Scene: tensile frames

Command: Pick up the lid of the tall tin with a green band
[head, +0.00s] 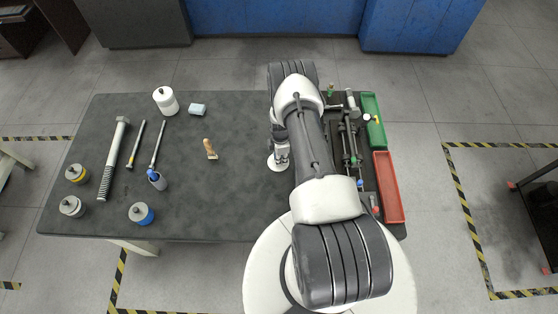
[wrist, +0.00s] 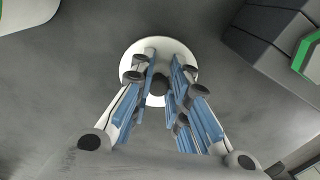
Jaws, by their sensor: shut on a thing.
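A white round lid (wrist: 168,46) with a dark knob (wrist: 158,86) is between the fingers of my gripper (wrist: 160,76) in the wrist view. The fingers are shut on the knob. In the head view my gripper (head: 281,150) points down over the table, and the lid shows as a white disc (head: 276,166) below it. No tin body shows under the lid. I cannot tell whether the lid touches the table. A tall tin with a green band is not clearly seen in the head view; my arm hides part of the table. A white-and-green curved edge (wrist: 48,20) shows at the wrist view's upper left.
On the table (head: 240,205) at left are tins with yellow (head: 76,174) and blue (head: 141,215) bands, a large bolt (head: 112,158) and a white cylinder (head: 165,102). Green (head: 373,118) and red (head: 387,190) trays lie right.

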